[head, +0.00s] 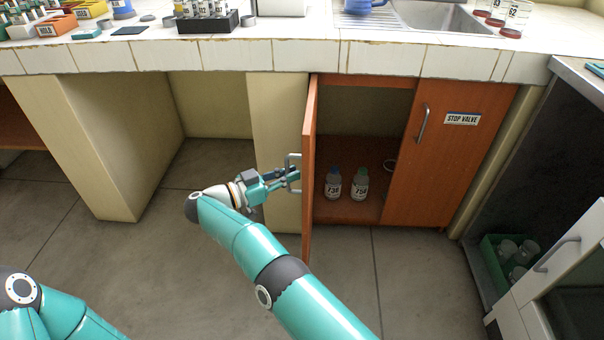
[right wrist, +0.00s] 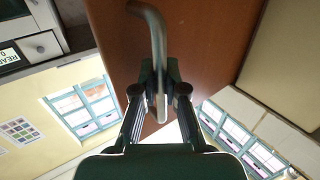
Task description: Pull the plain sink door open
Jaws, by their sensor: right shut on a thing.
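The plain sink door (head: 309,150) is the left, unlabelled wooden door under the sink. It stands swung wide open, seen nearly edge-on. Its metal handle (head: 291,172) faces left. My right gripper (head: 290,176) is shut on this handle. In the right wrist view the fingers (right wrist: 161,95) close around the grey handle bar (right wrist: 157,40) in front of the brown door face (right wrist: 210,40). Part of my left arm shows at the lower left of the head view, but its gripper is out of view.
The door labelled STOP VALVE (head: 445,150) is shut. Two labelled bottles, one with a blue cap (head: 333,185) and one with a green cap (head: 360,185), stand inside the cabinet. A white drawer front (head: 560,265) juts in at right. The floor (head: 420,280) before the cabinet is clear.

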